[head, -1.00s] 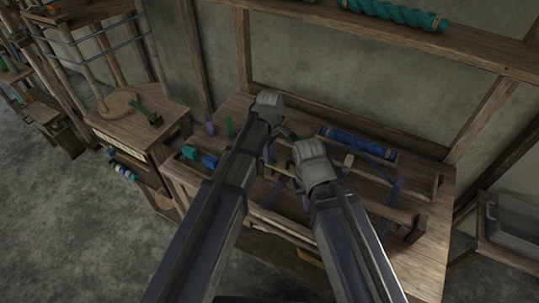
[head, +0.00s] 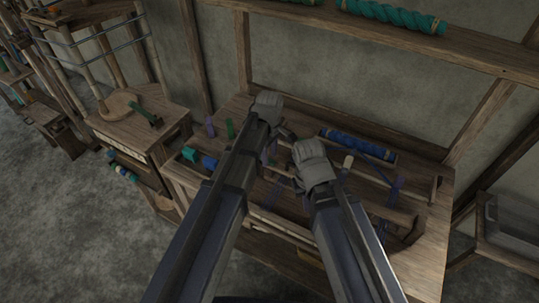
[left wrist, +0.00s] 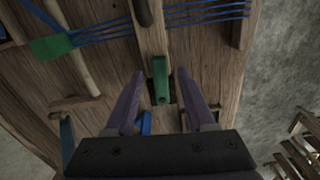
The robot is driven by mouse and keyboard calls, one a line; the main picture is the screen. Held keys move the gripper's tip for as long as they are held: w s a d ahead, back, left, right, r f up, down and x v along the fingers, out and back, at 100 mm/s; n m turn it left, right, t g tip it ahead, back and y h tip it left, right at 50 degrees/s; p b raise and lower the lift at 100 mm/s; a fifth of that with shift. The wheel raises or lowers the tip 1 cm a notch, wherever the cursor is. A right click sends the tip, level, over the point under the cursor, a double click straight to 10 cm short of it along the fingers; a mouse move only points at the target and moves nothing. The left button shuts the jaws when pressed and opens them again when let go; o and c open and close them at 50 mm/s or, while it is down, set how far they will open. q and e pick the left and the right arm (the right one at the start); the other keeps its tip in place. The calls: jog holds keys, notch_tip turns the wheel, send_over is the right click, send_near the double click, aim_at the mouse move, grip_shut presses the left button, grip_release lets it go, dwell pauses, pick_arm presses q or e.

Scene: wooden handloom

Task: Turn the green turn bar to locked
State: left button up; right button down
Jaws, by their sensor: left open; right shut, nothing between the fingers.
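In the left wrist view a green bar (left wrist: 160,78), which I take for the turn bar, lies lengthwise over a narrow wooden strip with a dark slot at its near end. My left gripper (left wrist: 158,88) is open, with one purple-grey finger on each side of the bar and a visible gap to each. In the head view my left gripper (head: 272,158) is over the loom table, its fingers mostly hidden by my arm. My right gripper (head: 296,184) is shut and empty beside it, over the table. The locked position is not marked in view.
A blue roll (head: 357,145) lies at the back of the loom table (head: 435,205). Blue threads (left wrist: 205,13) and a green block (left wrist: 52,46) are near the left gripper. A side stand (head: 115,128) holds another green piece (head: 147,113). A shelf (head: 460,55) runs above.

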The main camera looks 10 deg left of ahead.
aim_at(270, 162)
pick_arm(q)
notch_tip(270, 162, up, 7)
jog(key=p, duration=0.6)
jog(key=shift+r+p, duration=0.15)
jog(key=shift+p, duration=0.2)
jog(key=shift+s, duration=0.35)
jog(key=s+d+m+y, duration=0.1)
jog(key=s+m, duration=1.5)
jog(key=shift+s, duration=0.35)
